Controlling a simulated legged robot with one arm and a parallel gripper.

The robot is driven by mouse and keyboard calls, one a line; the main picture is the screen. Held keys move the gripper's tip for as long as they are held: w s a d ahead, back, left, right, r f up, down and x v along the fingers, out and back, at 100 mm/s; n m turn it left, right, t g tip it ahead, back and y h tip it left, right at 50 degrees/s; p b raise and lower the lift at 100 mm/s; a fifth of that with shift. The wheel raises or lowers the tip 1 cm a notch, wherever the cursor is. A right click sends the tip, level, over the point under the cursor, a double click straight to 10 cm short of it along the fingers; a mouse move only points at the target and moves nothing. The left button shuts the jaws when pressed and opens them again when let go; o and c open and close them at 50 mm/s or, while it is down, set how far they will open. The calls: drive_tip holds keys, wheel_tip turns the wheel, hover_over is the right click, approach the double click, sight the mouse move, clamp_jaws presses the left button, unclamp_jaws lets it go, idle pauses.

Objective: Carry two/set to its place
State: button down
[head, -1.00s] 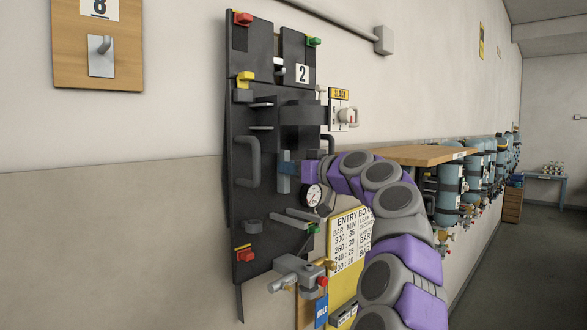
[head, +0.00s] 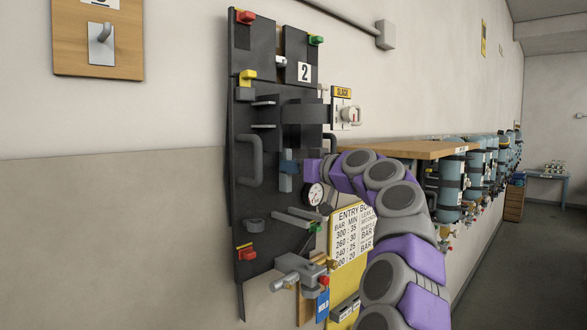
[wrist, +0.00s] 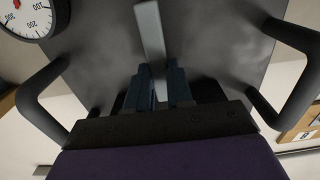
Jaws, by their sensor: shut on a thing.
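The breathing set, a tall black backplate (head: 240,205) with a white "2" label (head: 304,72), hangs upright in front of the wall in the head view. It carries side handles, coloured clips and a round gauge (head: 312,194). My gripper (head: 287,168) is at the middle of the plate, shut on its pale grey upright bar. In the wrist view the dark fingertips (wrist: 160,82) sit on both sides of that bar (wrist: 151,35), with the black plate behind. The plate's rear face and any contact with the wall are hidden.
A wooden board with a grey hook (head: 101,42) is on the wall at upper left. A wooden shelf (head: 415,149) with blue cylinders (head: 451,185) beyond it runs along the wall at right. A yellow entry board (head: 350,240) is beside my arm. Floor at right is clear.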

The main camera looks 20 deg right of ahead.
drive_tip(key=shift+r, duration=0.15)
drive_tip(key=c, duration=1.1)
unclamp_jaws()
drive_tip(key=shift+s, duration=0.2)
drive_tip(key=shift+o, duration=0.9)
drive_tip(key=shift+w+f, duration=0.2)
drive_tip(key=shift+s, duration=0.1)
drive_tip(key=b+v, duration=0.3)
drive_tip(key=v, duration=1.4)
drive_tip(key=shift+d+b, duration=0.2)
drive_tip(key=shift+b, duration=0.1)
